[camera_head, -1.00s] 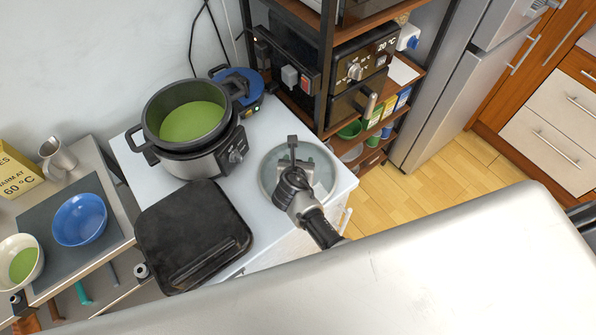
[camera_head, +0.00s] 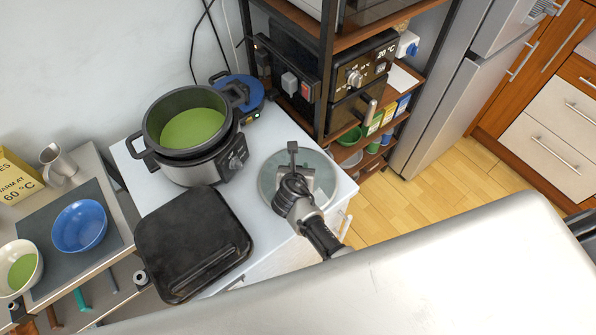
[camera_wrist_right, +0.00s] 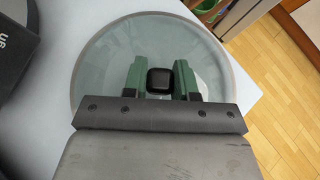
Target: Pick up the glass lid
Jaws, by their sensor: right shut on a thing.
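The glass lid (camera_head: 268,182) is round and see-through with a grey rim. It is at the right part of the white counter top, to the right of the cooker. It also shows in the right wrist view (camera_wrist_right: 105,62), with a black knob (camera_wrist_right: 160,81) at its middle. My right gripper (camera_head: 295,178) is over the lid. In the right wrist view its green fingers (camera_wrist_right: 160,82) are on both sides of the knob, shut on it. I cannot tell whether the lid is touching the counter or just above it. My left gripper is not in view.
A cooker with a pot (camera_head: 190,125) of green contents stands left of the lid. A black flat appliance (camera_head: 190,240) lies in front of it. A shelf unit (camera_head: 330,70) rises just behind the lid. A blue bowl (camera_head: 80,226) stands on the left table.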

